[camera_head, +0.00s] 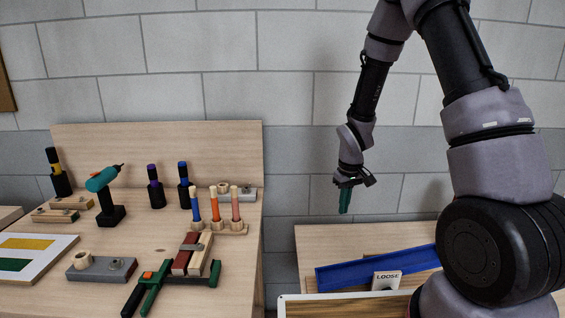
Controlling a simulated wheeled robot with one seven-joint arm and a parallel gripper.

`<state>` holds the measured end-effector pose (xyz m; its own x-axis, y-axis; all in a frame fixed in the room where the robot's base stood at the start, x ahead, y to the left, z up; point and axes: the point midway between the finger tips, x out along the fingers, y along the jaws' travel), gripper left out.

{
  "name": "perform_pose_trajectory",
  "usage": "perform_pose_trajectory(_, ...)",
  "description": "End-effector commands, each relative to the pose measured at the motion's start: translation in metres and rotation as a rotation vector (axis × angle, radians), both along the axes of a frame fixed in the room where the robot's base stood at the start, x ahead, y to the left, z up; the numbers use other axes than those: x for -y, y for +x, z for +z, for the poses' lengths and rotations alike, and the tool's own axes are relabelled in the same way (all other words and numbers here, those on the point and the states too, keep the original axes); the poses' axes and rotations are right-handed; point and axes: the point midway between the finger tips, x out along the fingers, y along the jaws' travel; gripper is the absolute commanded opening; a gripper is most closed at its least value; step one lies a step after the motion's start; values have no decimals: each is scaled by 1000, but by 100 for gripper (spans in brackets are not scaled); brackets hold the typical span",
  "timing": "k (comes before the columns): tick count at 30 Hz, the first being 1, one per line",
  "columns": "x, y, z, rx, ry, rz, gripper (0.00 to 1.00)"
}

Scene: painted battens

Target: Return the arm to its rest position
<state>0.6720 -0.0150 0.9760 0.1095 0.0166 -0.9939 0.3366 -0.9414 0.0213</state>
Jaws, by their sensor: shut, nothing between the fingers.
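My gripper (345,201) hangs from my arm right of the picture's middle. Its teal fingers point down and are shut with nothing between them. It is in the air in front of the wall, above the low table at the right and clear of it. My arm bends up out of the top of the picture and comes down along the right side.
Grey block wall stands behind.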

Motion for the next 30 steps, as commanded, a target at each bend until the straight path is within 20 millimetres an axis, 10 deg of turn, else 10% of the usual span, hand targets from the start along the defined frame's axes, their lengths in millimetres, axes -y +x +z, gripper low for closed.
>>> perform_pose_trajectory(15,36,-63,236,237,159,-384,0)
perform_pose_trajectory(30,44,-188,345,401,380,-634,0)
